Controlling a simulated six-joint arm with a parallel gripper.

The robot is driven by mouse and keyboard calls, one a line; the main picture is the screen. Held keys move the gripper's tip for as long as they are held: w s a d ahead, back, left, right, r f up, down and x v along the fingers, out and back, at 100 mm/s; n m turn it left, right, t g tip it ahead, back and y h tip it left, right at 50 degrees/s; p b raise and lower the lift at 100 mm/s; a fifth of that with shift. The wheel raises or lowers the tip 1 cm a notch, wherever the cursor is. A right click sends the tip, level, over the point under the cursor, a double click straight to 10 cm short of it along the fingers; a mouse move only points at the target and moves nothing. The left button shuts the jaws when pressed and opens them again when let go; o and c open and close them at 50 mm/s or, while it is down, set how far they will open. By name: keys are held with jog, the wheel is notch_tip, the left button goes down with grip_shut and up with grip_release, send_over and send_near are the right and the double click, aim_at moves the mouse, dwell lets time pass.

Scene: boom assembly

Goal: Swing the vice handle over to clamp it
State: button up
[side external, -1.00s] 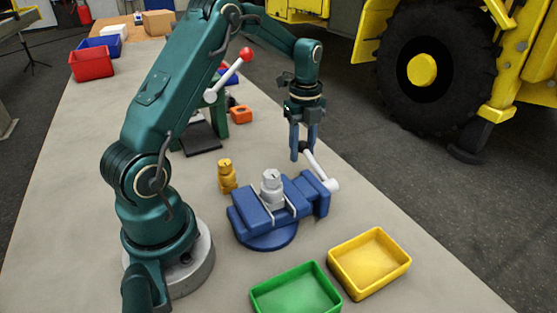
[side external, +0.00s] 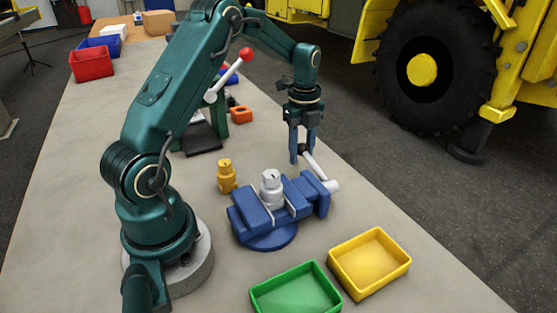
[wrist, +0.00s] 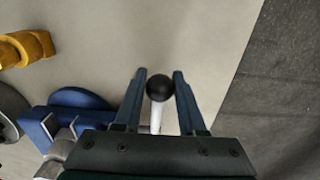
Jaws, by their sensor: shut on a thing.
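The blue vice (side external: 250,216) stands on the bench, with a pale grey cylindrical part (side external: 271,190) upright between its jaws. The vice's white handle (side external: 317,168) slants up and left from a pivot at the vice's right end. My gripper (side external: 301,156) points down with its fingers at the handle's upper end. In the wrist view, my gripper (wrist: 160,77) has its fingers on both sides of the handle's black ball end (wrist: 159,88), shut on it. The white rod (wrist: 156,119) runs back beneath the gripper body, which hides the rest.
A brass-coloured part (side external: 227,177) stands left of the vice. A yellow tray (side external: 370,290) and a green tray (side external: 265,308) lie in front of it. A press with a red-knobbed lever (side external: 230,75) stands behind. The bench's right edge is close to my gripper.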

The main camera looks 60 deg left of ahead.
jog(key=o, duration=0.7)
jog(key=shift+s+f, duration=0.1)
jog(key=shift+s, duration=0.15)
jog(key=shift+w, duration=0.1)
jog(key=shift+w, duration=0.1)
jog(key=shift+w+r, duration=0.15)
jog(key=shift+r, duration=0.2)
jog(key=c, duration=0.7)
jog(key=shift+w+a+f, duration=0.15)
jog(key=shift+f, duration=0.9)
